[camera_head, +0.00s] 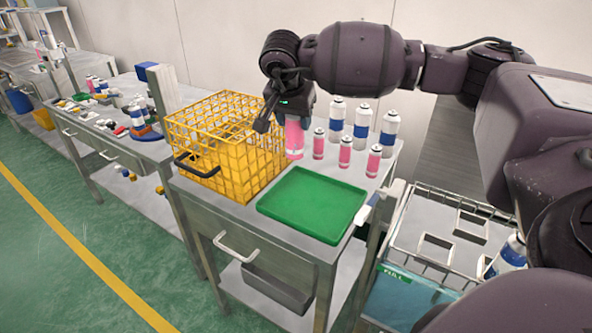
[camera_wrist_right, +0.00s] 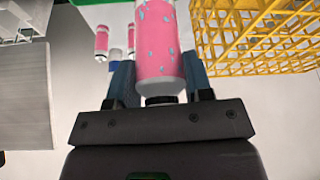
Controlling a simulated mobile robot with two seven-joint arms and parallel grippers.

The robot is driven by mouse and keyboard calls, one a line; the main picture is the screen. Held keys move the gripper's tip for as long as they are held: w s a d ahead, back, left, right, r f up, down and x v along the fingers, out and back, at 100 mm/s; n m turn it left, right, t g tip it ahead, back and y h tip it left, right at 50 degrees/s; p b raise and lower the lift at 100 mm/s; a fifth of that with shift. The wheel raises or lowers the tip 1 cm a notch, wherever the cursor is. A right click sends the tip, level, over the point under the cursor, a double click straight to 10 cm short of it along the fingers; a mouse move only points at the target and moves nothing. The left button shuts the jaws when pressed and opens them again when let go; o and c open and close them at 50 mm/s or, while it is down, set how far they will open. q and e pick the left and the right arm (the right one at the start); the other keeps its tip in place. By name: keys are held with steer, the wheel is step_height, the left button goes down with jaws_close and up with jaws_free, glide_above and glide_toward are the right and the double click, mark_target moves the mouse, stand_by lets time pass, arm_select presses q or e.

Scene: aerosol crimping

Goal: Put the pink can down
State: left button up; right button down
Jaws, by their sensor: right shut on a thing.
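My right gripper (camera_head: 284,116) is shut on a pink can (camera_head: 294,138) with a white end. In the head view the can hangs upright beside the yellow wire basket (camera_head: 232,152), behind the green tray (camera_head: 312,204). Whether its bottom touches the table cannot be told. In the right wrist view the pink can (camera_wrist_right: 158,42) sits between the fingers, with drops or specks on its side. The yellow basket (camera_wrist_right: 262,38) shows at upper right there. My left gripper is not in view.
Several smaller pink cans (camera_head: 345,151) and several white-and-blue cans (camera_head: 362,121) stand right of the held can. The green tray looks empty. A metal rack (camera_head: 440,232) stands at the right, and another cluttered table (camera_head: 98,125) at the left.

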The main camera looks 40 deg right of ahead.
step_height(320, 180, down, 13)
steer(key=shift+r+b, duration=0.1)
steer(key=shift+b, duration=0.35)
steer(key=c, duration=0.5)
jaws_free()
steer(key=p, duration=0.1)
glide_toward(293, 158)
steer(key=shift+w+d+f, duration=0.35)
steer(key=shift+w+f, duration=0.2)
steer(key=shift+f, duration=0.2)
